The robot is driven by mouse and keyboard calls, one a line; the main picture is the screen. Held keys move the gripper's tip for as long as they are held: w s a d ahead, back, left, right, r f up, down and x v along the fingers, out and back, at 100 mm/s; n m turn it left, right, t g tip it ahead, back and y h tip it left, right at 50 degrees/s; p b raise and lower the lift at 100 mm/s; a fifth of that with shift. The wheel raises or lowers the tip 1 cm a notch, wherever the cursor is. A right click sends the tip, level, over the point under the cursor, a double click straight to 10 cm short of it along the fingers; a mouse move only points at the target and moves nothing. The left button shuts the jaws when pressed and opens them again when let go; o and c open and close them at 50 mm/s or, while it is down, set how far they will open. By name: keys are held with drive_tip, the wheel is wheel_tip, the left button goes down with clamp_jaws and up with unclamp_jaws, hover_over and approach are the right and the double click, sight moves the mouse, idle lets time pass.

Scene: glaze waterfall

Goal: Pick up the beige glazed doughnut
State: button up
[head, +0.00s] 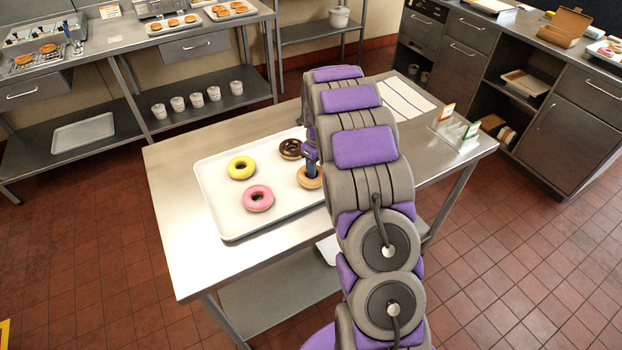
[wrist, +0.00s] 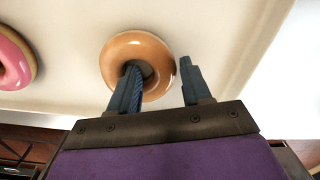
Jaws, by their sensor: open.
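The beige glazed doughnut (head: 310,179) lies on the white tray (head: 216,203) on the steel table, partly hidden by my arm in the head view. In the wrist view the same doughnut (wrist: 118,47) shows almost whole. My gripper (wrist: 158,82) is open, with its fingers on either side of the doughnut's right part. The left finger overlaps the hole. The right finger is just outside the outer edge. I cannot tell how deep the fingertips reach. Nothing is held.
A pink doughnut (head: 258,198), a yellow doughnut (head: 241,167) and a chocolate doughnut (head: 290,149) share the tray. A card holder (head: 456,130) and a striped cloth (head: 406,99) are at the table's right. The table's left side is bare.

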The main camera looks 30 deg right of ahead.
drive_tip(key=shift+d+f+g, duration=0.2)
drive_tip(key=shift+f+g, duration=0.1)
drive_tip(key=shift+f, duration=0.75)
drive_tip(key=shift+w+d, duration=0.1)
drive_tip(key=shift+d, duration=0.1)
drive_tip(key=shift+c, duration=1)
drive_tip(key=shift+d+r, duration=0.1)
drive_tip(key=c, duration=0.3)
drive_tip(key=shift+w+a+r, duration=0.1)
drive_tip(key=shift+a, duration=0.15)
drive_tip(key=c, duration=0.3)
drive_tip(key=shift+a+r, duration=0.1)
